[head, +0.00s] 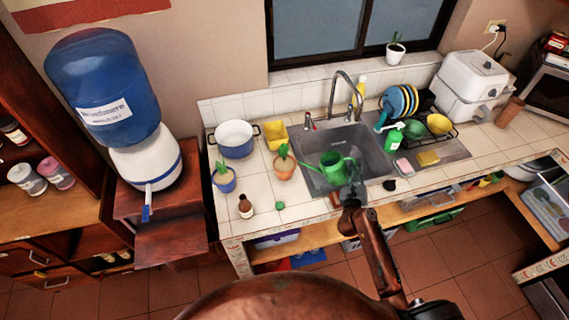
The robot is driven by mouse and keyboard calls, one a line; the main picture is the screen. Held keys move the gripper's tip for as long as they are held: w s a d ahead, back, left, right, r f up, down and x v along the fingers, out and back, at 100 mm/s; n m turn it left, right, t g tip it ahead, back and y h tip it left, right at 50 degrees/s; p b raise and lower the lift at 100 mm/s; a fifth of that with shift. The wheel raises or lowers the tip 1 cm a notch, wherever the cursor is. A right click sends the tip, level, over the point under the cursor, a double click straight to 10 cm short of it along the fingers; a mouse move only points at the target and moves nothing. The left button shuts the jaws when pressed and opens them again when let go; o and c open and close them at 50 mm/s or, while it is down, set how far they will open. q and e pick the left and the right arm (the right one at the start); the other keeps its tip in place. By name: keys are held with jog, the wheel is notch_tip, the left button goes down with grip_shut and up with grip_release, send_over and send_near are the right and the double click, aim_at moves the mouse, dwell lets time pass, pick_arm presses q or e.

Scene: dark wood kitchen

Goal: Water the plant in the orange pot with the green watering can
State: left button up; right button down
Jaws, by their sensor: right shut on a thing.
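The orange pot (284,169) with a small green plant (283,151) stands upright on the tiled counter, just left of the sink. The green watering can (333,169) is at the left part of the sink, with its spout (308,166) pointing left toward the orange pot. The spout's tip is close to the pot; I cannot tell whether they touch. My right gripper (351,188) is shut on the watering can at its near right side. The gripper hides part of the can, and I see no water coming out. My left gripper is out of view.
A blue pot with a plant (224,180), a brown bottle (245,207) and a white pan (235,139) stand left of the orange pot. A yellow container (275,134) is behind it. The faucet (345,90) rises behind the sink (370,155). Dishes (399,102) stand at the right.

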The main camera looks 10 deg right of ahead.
jog(key=shift+w+a+r+n+p, duration=0.15)
jog(key=shift+a+r+p, duration=0.05)
jog(key=shift+r, duration=0.2)
jog(key=shift+w+a+r+n+p, duration=0.1)
jog(key=shift+a+r+n+p, duration=0.1)
jog(key=shift+r, duration=0.15)
jog(key=shift+a+r, duration=0.15)
jog(key=shift+r, duration=0.15)
dwell(0.5)
jog(key=shift+m, duration=0.65)
jog(key=f+b, duration=0.1)
jog(key=d+f+b, duration=0.1)
jog(key=f, duration=0.1)
jog(key=s+d+f, duration=0.1)
jog(key=shift+f+b, duration=0.3)
jog(key=shift+b, duration=0.1)
jog(key=d+m, duration=0.1)
jog(key=m, duration=0.1)
jog(key=s+d+f+m, duration=0.1)
jog(key=m, duration=0.1)
jog(key=shift+d, duration=0.35)
notch_tip(320, 180, up, 4)
jog(key=p, duration=0.4)
jog(key=shift+p, duration=0.4)
